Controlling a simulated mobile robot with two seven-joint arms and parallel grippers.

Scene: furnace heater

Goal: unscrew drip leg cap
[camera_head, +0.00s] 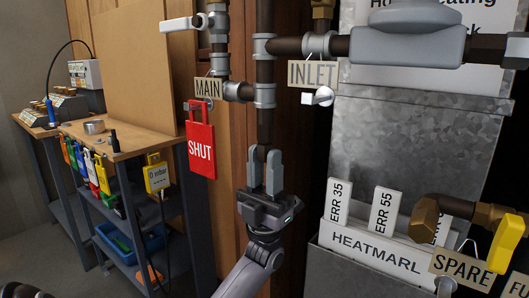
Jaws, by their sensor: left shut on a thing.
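The drip leg is a dark vertical pipe (265,125) that hangs below a grey tee (264,95) in the middle of the head view. My left gripper (264,158) points up at its lower end, with its two grey fingers closed around the drip leg cap (260,152). The fingers hide most of the cap, so I cannot tell whether it has turned on the pipe. My right gripper is not in view.
A red SHUT tag (201,146) hangs left of the pipe, under the MAIN label (208,88). The INLET label (312,74) and its valve are at the upper right. A grey furnace cabinet (410,150) stands right; a workbench (130,140) stands left.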

